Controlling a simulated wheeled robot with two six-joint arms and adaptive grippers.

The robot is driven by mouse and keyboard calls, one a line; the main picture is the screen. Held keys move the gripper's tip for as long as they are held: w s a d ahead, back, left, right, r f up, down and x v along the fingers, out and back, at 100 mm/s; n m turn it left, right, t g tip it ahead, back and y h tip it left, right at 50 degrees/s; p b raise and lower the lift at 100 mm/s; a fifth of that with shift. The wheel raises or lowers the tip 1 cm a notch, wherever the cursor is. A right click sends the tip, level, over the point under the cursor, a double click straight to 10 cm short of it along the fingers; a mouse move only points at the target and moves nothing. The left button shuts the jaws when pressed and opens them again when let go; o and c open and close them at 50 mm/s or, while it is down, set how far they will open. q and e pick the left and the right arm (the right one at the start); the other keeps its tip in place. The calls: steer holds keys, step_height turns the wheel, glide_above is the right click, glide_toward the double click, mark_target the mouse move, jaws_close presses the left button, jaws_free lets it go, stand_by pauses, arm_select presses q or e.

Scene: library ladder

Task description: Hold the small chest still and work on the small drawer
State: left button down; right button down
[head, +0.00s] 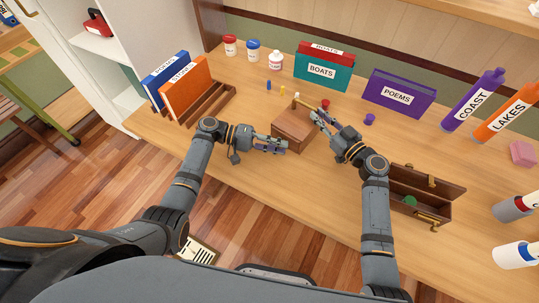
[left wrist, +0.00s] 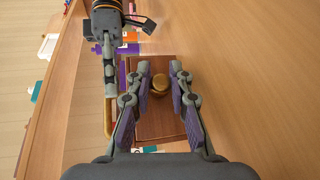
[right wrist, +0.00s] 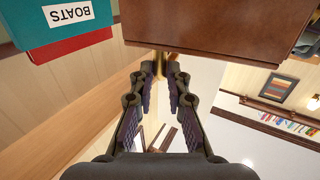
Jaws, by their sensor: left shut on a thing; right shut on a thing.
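The small chest (head: 291,129) is a brown wooden box on the desk, in the middle of the head view. My left gripper (head: 284,147) is at its near left side. My right gripper (head: 319,114) is at the far right side of the chest. It is shut on the brass bar handle (head: 301,102), which shows between its fingertips in the right wrist view (right wrist: 158,62). I cannot tell the small drawer's outline or how far it is open.
A long open wooden box (head: 440,210) with a green thing inside is at right. A red piece (head: 325,103) and a purple piece (head: 370,119) lie near my right gripper. Books, jars and bottles stand behind. The front desk between my arms is clear.

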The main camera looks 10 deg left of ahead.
arm_select(q)
steer(key=shift+w, duration=0.25)
arm_select(e)
steer(key=shift+s, duration=0.1)
arm_select(q)
steer(key=c, duration=1.5)
jaws_free()
steer(key=shift+o, duration=0.2)
steer(key=v, duration=1.2)
arm_select(e)
steer(key=c, duration=1.2)
jaws_free()
